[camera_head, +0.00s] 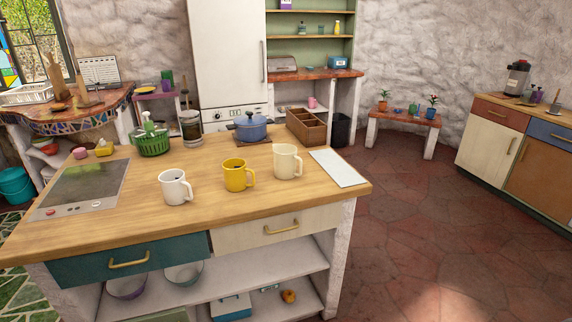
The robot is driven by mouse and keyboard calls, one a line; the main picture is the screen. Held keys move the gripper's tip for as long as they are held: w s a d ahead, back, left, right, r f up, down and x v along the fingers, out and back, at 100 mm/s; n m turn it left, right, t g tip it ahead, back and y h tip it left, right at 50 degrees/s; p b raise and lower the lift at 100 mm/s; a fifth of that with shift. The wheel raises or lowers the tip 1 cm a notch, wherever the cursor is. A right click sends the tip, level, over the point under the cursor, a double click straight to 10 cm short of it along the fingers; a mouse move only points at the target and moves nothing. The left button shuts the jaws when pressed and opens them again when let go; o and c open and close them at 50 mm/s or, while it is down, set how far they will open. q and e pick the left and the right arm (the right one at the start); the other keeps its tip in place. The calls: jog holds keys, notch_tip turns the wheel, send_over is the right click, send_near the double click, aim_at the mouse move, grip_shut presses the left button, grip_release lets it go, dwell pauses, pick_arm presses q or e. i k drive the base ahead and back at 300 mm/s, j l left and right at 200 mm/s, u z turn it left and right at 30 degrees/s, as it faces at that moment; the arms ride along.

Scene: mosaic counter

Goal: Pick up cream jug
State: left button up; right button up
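A cream jug (287,163) with a handle on its right side stands upright on the wooden island counter (100,225). It is the rightmost and farthest back of three similar jugs. A yellow jug (235,177) stands to its left and a white jug (173,189) stands farther left, with gaps between them. The white and yellow jugs show something dark inside. Neither of my grippers shows in the head view.
A white board (337,168) lies right of the cream jug. Behind are a wooden box (306,127), a blue pot (251,130), a glass jar (191,128) and a green basket (153,145). A cooktop (85,186) is at left. The counter's front strip is clear.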

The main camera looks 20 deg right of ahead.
aim_at(285, 156)
jog(key=i+l, duration=0.1)
jog(key=l, duration=0.3)
jog(key=i+l, duration=0.15)
jog(key=l, duration=0.25)
jog(key=i+l+z, duration=0.1)
jog(key=l, duration=0.35)
jog(key=i+l, duration=0.15)
jog(key=l, duration=0.25)
jog(key=i+l, duration=0.15)
jog(key=l, duration=0.25)
jog(key=i+l+z, duration=0.1)
jog(key=l, duration=0.3)
jog(key=i+l, duration=0.15)
jog(key=l, duration=0.25)
